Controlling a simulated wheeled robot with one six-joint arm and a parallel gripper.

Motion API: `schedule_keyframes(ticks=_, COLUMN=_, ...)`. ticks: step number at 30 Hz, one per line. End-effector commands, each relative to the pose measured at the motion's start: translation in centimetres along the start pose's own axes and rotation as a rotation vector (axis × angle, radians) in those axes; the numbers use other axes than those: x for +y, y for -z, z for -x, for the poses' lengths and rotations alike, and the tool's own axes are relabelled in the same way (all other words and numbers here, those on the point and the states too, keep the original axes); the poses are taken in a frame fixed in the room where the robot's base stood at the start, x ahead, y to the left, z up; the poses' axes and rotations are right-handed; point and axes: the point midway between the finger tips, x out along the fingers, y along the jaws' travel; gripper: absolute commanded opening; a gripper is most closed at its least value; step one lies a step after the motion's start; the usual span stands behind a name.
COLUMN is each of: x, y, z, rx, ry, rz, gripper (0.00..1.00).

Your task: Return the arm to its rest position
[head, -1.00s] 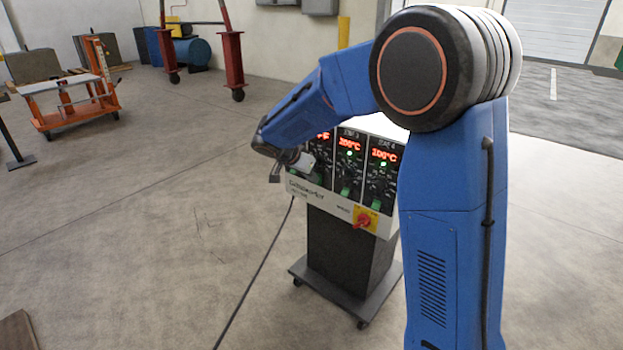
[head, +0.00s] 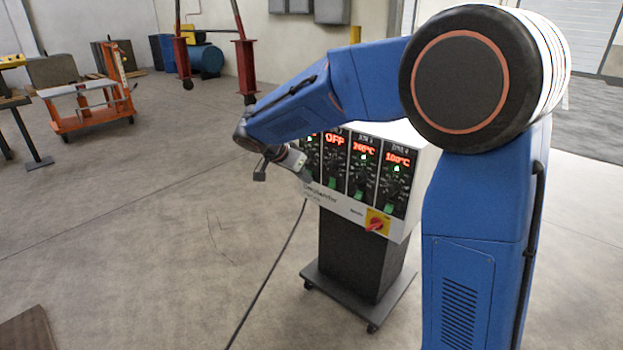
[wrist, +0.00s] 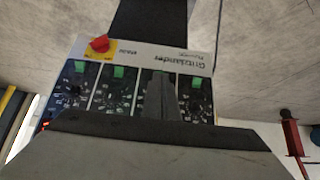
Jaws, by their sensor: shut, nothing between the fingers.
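My blue arm (head: 370,80) is bent over in the head view, its forearm reaching left and down in front of a control box. My gripper (wrist: 161,98) shows in the wrist view as dark fingers closed together with nothing between them. In the head view its end (head: 303,174) is small, at the left side of the box's panel; whether it touches the panel is unclear. The control box (head: 345,205) has several zone columns with green switches. Readable red displays show OFF, 200°C and 100°C. The leftmost column is partly hidden by my arm.
The box stands on a dark pedestal with a wheeled base (head: 355,295). A red-yellow main switch (head: 376,221) is at its lower right. A cable (head: 268,275) runs over the floor. An orange cart (head: 90,95) stands far left. The left floor is open.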

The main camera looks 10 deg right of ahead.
Motion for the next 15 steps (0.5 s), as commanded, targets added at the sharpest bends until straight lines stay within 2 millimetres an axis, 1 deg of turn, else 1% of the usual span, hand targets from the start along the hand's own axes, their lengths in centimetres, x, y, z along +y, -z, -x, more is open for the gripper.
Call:
schedule_keyframes(ticks=1, x=-0.02, y=-0.18, z=0.45, rx=0.0, ry=0.001, rz=0.001, gripper=0.0)
schedule_keyframes(ticks=4, x=0.02, y=-0.35, z=0.9, rx=0.0, ry=0.0, rz=0.0, gripper=0.0)
schedule_keyframes(ticks=15, x=0.04, y=-0.4, z=1.04, rx=-0.001, ry=-0.001, rz=0.0, gripper=0.0)
